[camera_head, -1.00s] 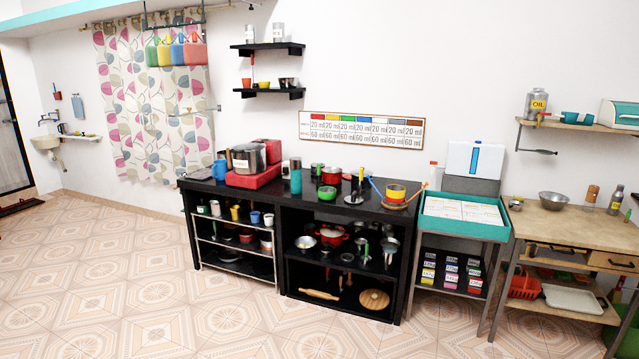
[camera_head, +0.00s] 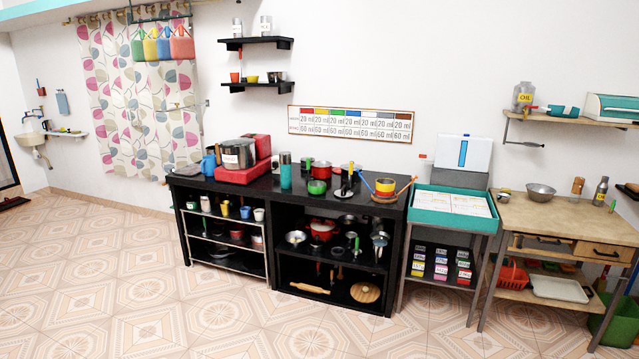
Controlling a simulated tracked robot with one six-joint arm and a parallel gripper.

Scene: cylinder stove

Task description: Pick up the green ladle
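A thin green upright piece (camera_head: 356,243) shows among metal utensils on the upper shelf inside the black counter (camera_head: 230,192), toward its right side. It may be the green ladle's handle, but it is too small to tell. Its lower end cannot be made out. A small green pot or bowl (camera_head: 317,187) stands on the counter top in front of a red pot (camera_head: 321,169). My gripper is in no view, and the counter is some distance away across the floor.
Open tiled floor (camera_head: 200,315) lies in front of the counter. A teal-topped stand (camera_head: 450,220) and a wooden table (camera_head: 545,218) stand to its right. A red pot with a lid (camera_head: 322,229) and a metal bowl (camera_head: 295,238) share the upper shelf.

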